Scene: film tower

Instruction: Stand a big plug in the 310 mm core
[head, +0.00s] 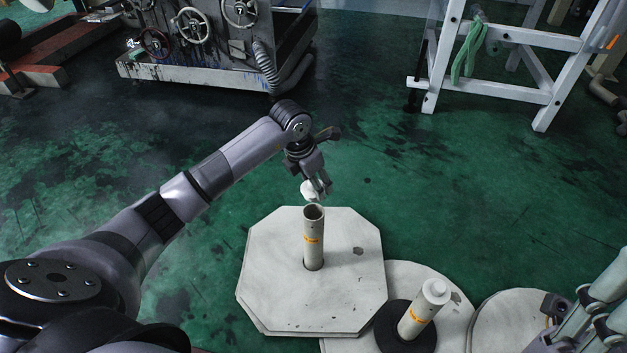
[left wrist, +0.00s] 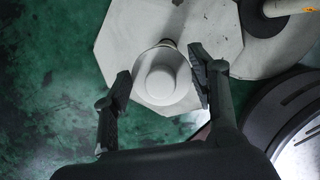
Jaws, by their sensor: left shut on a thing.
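My left gripper (head: 320,186) is shut on a white round plug (head: 309,190), held just above the open top of a pale core (head: 313,240). The core stands upright on an octagonal board and bears an orange label. The plug looks slightly left of the core's mouth in the head view; I cannot tell the exact gap. In the left wrist view the plug (left wrist: 163,82) sits between the two fingers (left wrist: 161,79) and hides most of the core. A second core (head: 417,318) to the right carries a white plug (head: 436,289) on top.
The octagonal board (head: 270,290) overlaps a round board (head: 455,320), where a black disc (head: 393,338) surrounds the second core's foot. A machine with handwheels (head: 192,25) and a white frame (head: 520,90) are behind. Green floor between is clear.

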